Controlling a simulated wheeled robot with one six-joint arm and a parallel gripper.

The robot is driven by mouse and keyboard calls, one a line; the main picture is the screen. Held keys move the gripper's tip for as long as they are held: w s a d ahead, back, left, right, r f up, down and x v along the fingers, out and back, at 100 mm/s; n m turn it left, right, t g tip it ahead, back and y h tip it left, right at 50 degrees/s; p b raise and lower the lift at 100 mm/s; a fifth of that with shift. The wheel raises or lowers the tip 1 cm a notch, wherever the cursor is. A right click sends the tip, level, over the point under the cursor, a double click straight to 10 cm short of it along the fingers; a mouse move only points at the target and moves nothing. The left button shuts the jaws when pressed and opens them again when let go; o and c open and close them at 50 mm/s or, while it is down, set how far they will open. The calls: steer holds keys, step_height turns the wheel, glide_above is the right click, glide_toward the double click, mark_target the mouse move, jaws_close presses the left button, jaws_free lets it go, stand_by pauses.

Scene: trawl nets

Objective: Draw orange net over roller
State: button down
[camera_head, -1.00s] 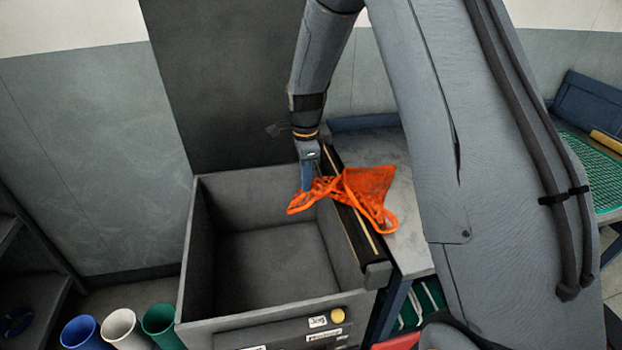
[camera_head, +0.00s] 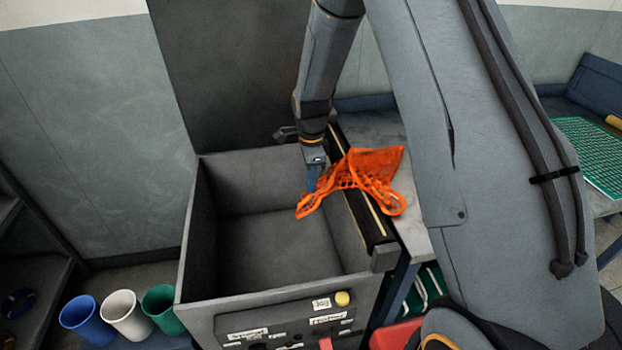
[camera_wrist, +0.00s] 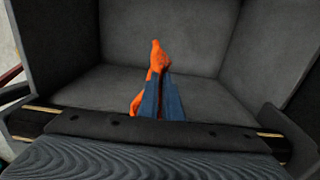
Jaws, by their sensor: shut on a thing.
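The orange net (camera_head: 366,176) lies draped across the dark roller (camera_head: 364,218) on the right rim of the grey bin. Its right part rests toward the grey table top, and its left end hangs over the bin's inside. My gripper (camera_head: 312,188) points down just left of the roller, over the bin, and is shut on the net's left part. In the wrist view, the blue fingers (camera_wrist: 163,100) are closed with orange net (camera_wrist: 157,58) showing beside and beyond them. The roller (camera_wrist: 30,120) shows there only at the sides, hidden in the middle by my wrist.
The open grey bin (camera_head: 190,240) is empty inside, with a tall dark panel (camera_head: 225,75) behind it. Blue, white and green cups (camera_head: 125,315) stand at its left. A yellow button (camera_head: 342,298) is on its front. A green mesh mat (camera_head: 590,150) lies far right.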

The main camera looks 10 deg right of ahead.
steer(key=c, duration=0.6)
jaws_free()
steer(key=shift+c, duration=0.2)
step_height(320, 180, up, 5)
steer(key=p, duration=0.3)
steer(key=shift+r, duration=0.2)
stand_by(0.3)
step_height(320, 180, up, 7)
steer(key=b, duration=0.2)
steer(key=s+d+r+n, duration=0.1)
steer(key=s+d+n, duration=0.1)
steer(key=s+n, duration=0.7)
steer(key=s+d+r+n+t, duration=0.1)
steer(key=s+d+n, duration=0.1)
steer(key=s+n, duration=0.7)
steer(key=s, duration=0.7)
steer(key=shift+d+r, duration=0.4)
